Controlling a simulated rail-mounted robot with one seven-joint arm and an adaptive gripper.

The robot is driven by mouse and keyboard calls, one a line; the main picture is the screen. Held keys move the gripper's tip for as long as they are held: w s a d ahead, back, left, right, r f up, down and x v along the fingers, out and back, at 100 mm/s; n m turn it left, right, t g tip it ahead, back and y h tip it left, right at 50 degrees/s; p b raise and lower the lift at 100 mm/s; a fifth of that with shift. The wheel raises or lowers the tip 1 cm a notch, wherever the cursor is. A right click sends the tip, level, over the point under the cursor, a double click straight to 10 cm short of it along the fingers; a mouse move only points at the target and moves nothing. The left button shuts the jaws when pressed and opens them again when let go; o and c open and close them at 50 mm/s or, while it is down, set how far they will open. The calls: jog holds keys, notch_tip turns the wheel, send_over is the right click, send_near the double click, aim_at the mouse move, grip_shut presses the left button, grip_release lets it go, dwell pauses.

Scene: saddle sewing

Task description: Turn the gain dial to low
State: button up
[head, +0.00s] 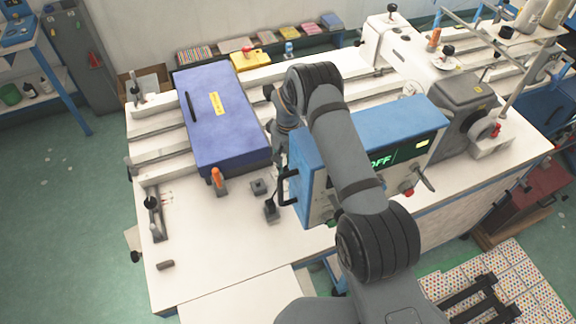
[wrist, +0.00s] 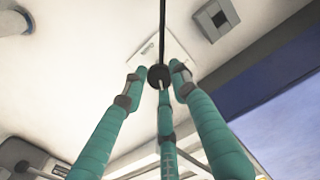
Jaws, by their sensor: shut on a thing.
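The blue control box (head: 395,130) stands on the bench with a green display (head: 381,160) reading OFF. My arm covers much of its front. I cannot make out which control is the gain dial. My gripper (wrist: 159,74) has three teal fingers, and their tips are closed around a small black round knob (wrist: 159,77). A thin dark rod runs from the knob toward the top of the wrist view. A pale square plate (wrist: 177,48) lies behind the fingertips. In the head view the gripper is mostly hidden between the purple-blue case and the control box.
The purple-blue case (head: 222,120) lies left of my gripper. An orange-handled tool (head: 218,180), a small grey block (head: 259,187) and a black-based upright piece (head: 271,210) are near the case's front. The bench's front left (head: 215,235) is mostly clear.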

jog(key=shift+f+b, duration=0.1)
jog(key=shift+b, duration=0.25)
jog(key=shift+c, duration=0.4)
jog(key=shift+n+b, duration=0.3)
jog(key=shift+n, duration=0.1)
jog(key=shift+f+n+b, duration=0.1)
jog(key=shift+n+b, duration=0.8)
jog(key=shift+b, duration=0.15)
jog(key=shift+n+b, duration=1.05)
jog(key=shift+n, duration=0.45)
jog(key=shift+r, duration=0.2)
jog(key=o, duration=1.2)
jog(key=shift+c, duration=0.2)
jog(key=shift+r, duration=0.1)
